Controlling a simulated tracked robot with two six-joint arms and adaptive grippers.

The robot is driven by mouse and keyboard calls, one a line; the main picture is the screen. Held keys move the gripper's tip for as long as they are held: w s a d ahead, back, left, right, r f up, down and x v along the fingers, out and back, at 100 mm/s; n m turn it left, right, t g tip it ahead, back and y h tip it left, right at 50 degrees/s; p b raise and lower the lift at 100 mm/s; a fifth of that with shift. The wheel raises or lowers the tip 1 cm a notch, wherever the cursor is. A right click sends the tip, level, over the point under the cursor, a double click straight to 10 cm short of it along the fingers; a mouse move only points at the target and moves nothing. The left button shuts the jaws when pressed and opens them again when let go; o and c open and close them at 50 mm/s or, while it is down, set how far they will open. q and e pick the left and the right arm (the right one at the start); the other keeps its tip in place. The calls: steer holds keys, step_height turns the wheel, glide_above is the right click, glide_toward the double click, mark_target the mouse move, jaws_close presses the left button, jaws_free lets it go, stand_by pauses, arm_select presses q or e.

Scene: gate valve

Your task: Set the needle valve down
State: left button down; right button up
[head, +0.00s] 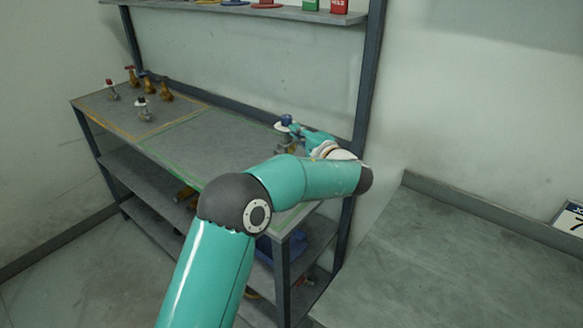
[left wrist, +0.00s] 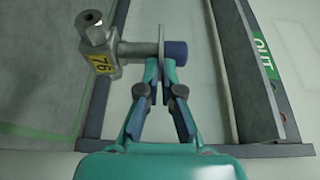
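The needle valve has a grey metal body (left wrist: 102,45), a blue knob (left wrist: 176,50), a pale disc and a yellow tag reading 76. In the head view it shows with its blue knob (head: 286,119) up, over the far right part of the green-taped bench area. My left gripper (left wrist: 160,65) is shut on the valve, its fingertips on both sides of the disc beside the knob. In the head view the left gripper (head: 296,131) is partly hidden by my arm. I cannot tell whether the valve touches the bench. My right gripper is not in view.
The grey workbench (head: 207,137) has green-taped room bare left of the valve. Several other valves stand at its left, one with a white disc (head: 142,103). An upper shelf (head: 240,9) and a post (head: 366,80) stand behind.

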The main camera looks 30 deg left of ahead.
arm_select(q)
step_height(320, 180, down, 12)
steer(key=shift+f+p, duration=0.1)
steer(key=shift+p, duration=1.1)
steer(key=c, duration=1.8)
jaws_free()
steer(key=shift+f, duration=0.2)
steer(key=o, duration=0.5)
steer(key=b+v, duration=0.3)
steer(key=v, duration=0.9)
steer(key=shift+b, duration=0.4)
